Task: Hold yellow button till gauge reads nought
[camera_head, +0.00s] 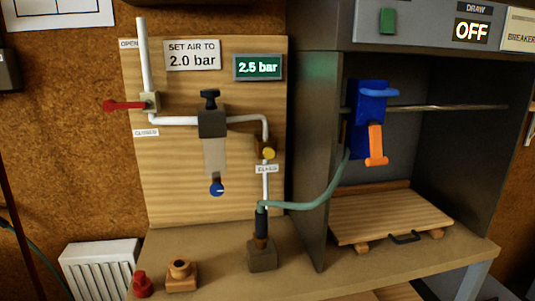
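The yellow button (268,153) sits on the pipe at the right side of the wooden board (220,65). A small label, too blurred to read surely, is below it. The gauge (257,67) at the board's upper right is a green-lit display reading 2.5 bar. Nothing is seen touching the button. Neither of my grippers shows in the head view.
A sign (192,54) says "SET AIR TO 2.0 bar". A red lever (124,105) points left. A green hose (310,202) runs right to a blue tool (369,110) in the grey booth (309,130). A red-topped piece (142,284) stands front left.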

